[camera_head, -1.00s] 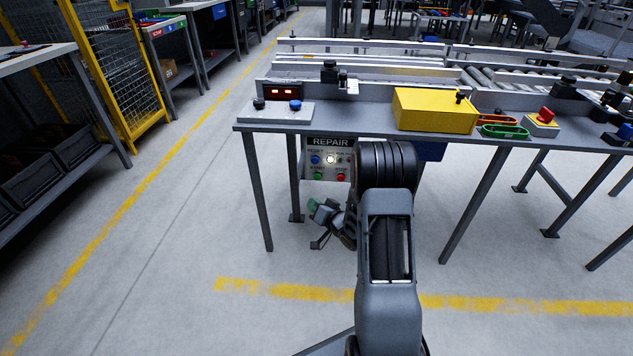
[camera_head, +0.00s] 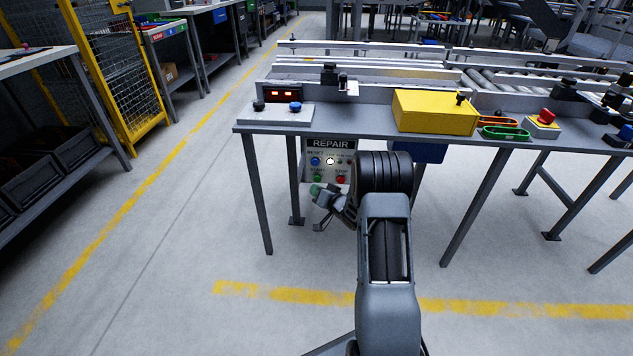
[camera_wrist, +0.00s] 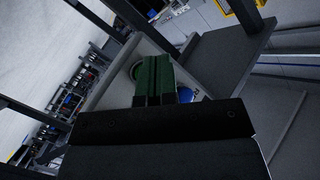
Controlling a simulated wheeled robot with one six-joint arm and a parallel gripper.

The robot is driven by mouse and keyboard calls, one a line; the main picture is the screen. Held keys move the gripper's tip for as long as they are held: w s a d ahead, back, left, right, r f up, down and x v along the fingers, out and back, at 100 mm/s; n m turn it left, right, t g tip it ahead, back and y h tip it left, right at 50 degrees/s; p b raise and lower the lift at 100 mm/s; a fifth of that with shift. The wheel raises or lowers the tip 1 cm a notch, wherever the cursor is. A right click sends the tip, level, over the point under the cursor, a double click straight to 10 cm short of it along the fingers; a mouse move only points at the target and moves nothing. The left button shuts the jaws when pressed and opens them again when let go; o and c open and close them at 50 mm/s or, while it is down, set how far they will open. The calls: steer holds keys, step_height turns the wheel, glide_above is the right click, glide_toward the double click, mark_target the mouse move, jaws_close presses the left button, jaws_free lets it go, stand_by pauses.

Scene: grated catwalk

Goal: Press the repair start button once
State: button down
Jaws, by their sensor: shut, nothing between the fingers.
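The grey REPAIR panel (camera_head: 327,143) hangs under the front edge of the table in the head view. It has a blue button (camera_head: 315,161) by a RESET label, a lit white lamp, a green button (camera_head: 318,179) at lower left and a red button (camera_head: 341,179) at lower right. The small labels are hard to read. My gripper (camera_head: 315,190) is shut and empty, just below the green button. In the wrist view, its green fingers (camera_wrist: 155,80) point at the panel, with the blue button (camera_wrist: 211,98) partly hidden at their right. Contact with the green button cannot be told.
The table (camera_head: 362,118) is above the panel, with table legs (camera_head: 256,195) at its left. A yellow box (camera_head: 435,111) and a red button on a small box (camera_head: 544,117) stand on top.

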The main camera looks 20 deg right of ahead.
steer(key=shift+w+d, duration=0.25)
steer(key=shift+w, duration=0.15)
steer(key=shift+w+d, duration=0.1)
steer(key=shift+w, duration=0.05)
stand_by(1.9)
steer(key=shift+w+d, duration=0.1)
steer(key=shift+w, duration=0.1)
steer(key=shift+w+d, duration=0.4)
steer(key=shift+w, duration=0.3)
stand_by(1.1)
steer(key=shift+s, duration=0.15)
steer(key=shift+s+a, duration=0.6)
steer(key=shift+s, duration=0.3)
steer(key=shift+s+a+p, duration=0.2)
steer(key=shift+s+a, duration=0.2)
steer(key=shift+s, duration=0.35)
steer(key=shift+s+a+p, duration=0.2)
steer(key=shift+s+a, duration=0.25)
steer(key=shift+s, duration=0.25)
steer(key=shift+s+a+p, duration=0.2)
steer(key=shift+s+a, duration=0.2)
steer(key=shift+s, duration=0.35)
